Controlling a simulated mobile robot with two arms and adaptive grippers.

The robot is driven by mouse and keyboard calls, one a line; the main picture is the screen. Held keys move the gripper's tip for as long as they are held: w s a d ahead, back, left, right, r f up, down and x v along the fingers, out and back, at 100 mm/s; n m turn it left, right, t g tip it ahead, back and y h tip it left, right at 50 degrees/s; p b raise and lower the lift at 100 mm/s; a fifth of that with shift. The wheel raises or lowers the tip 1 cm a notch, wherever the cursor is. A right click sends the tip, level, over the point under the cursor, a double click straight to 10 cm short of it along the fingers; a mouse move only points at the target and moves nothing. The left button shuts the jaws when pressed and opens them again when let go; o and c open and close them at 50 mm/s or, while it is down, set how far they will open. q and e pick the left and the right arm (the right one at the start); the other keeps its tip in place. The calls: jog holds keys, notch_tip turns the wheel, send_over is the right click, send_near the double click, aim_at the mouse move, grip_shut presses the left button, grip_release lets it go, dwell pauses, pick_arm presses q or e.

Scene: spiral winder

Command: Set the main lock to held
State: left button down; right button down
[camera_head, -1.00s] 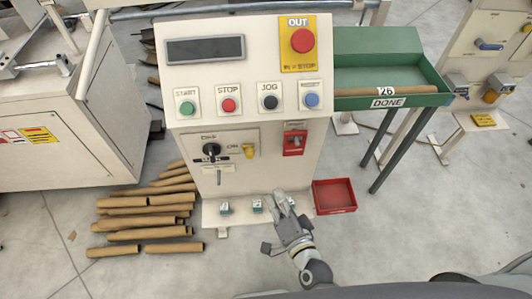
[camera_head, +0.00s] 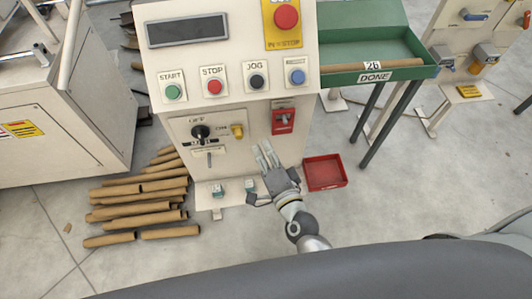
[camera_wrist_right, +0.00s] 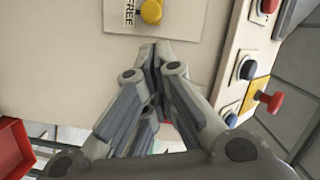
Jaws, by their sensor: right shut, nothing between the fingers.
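The main switch plate on the white cabinet front carries a black rotary knob (camera_head: 200,132) under the word OFF. A yellow lock knob (camera_head: 237,131) sits at the plate's right edge. In the right wrist view this yellow knob (camera_wrist_right: 151,11) shows at the top, beside the word FREE. My right gripper (camera_head: 266,151) is shut and empty, its fingers pointing up at the cabinet front, below and right of the yellow knob. In the right wrist view its fingertips (camera_wrist_right: 155,50) are together just below the plate's edge, apart from the knob. My left gripper is not in view.
A red switch (camera_head: 283,118) is just above my right fingertips. Push buttons and a red stop knob (camera_head: 286,16) are higher up. A red tray (camera_head: 325,173) lies right of my gripper. Cardboard tubes (camera_head: 140,205) lie on the floor at left.

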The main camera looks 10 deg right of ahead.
aim_at(237, 132)
jog(key=x, duration=0.6)
jog(key=shift+a, duration=0.1)
